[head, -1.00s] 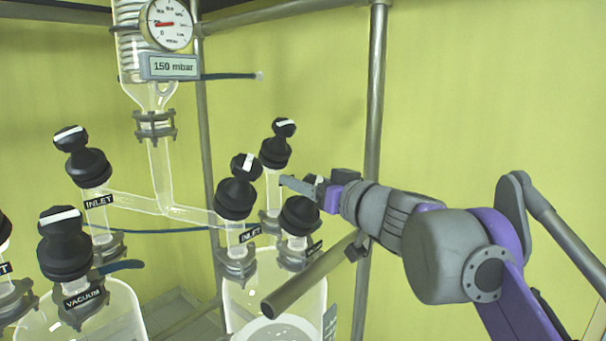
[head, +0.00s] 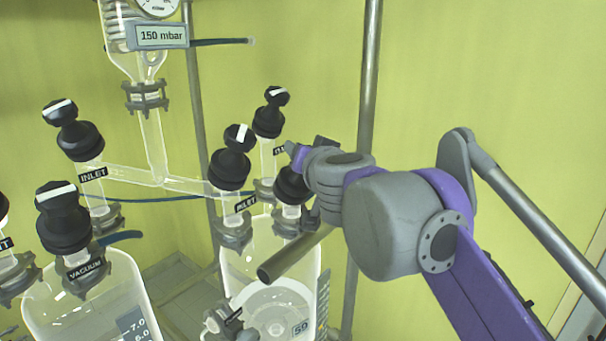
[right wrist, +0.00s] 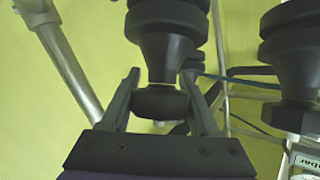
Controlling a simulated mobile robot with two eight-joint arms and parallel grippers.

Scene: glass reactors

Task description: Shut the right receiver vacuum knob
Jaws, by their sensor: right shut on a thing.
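The right receiver (head: 232,270) is a clear glass vessel with several black-knobbed valves on top. Its front valve (head: 231,165) is labelled INLET, and another valve (head: 268,120) stands behind. A third black valve (head: 292,184), at the right, is partly covered by my right wrist; its label is hidden, so I cannot read whether it says VACUUM. My right gripper (right wrist: 162,98) is shut on a black knob (right wrist: 160,104), with one finger on each side, below a wider black valve body (right wrist: 167,40). My left gripper is not in view.
A left vessel (head: 90,300) carries a valve labelled VACUUM (head: 63,218). A grey bar (head: 293,256) juts out just below my right wrist. A metal post (head: 367,80) stands behind it. A display (head: 161,36) reads 150 mbar. Free room lies to the right.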

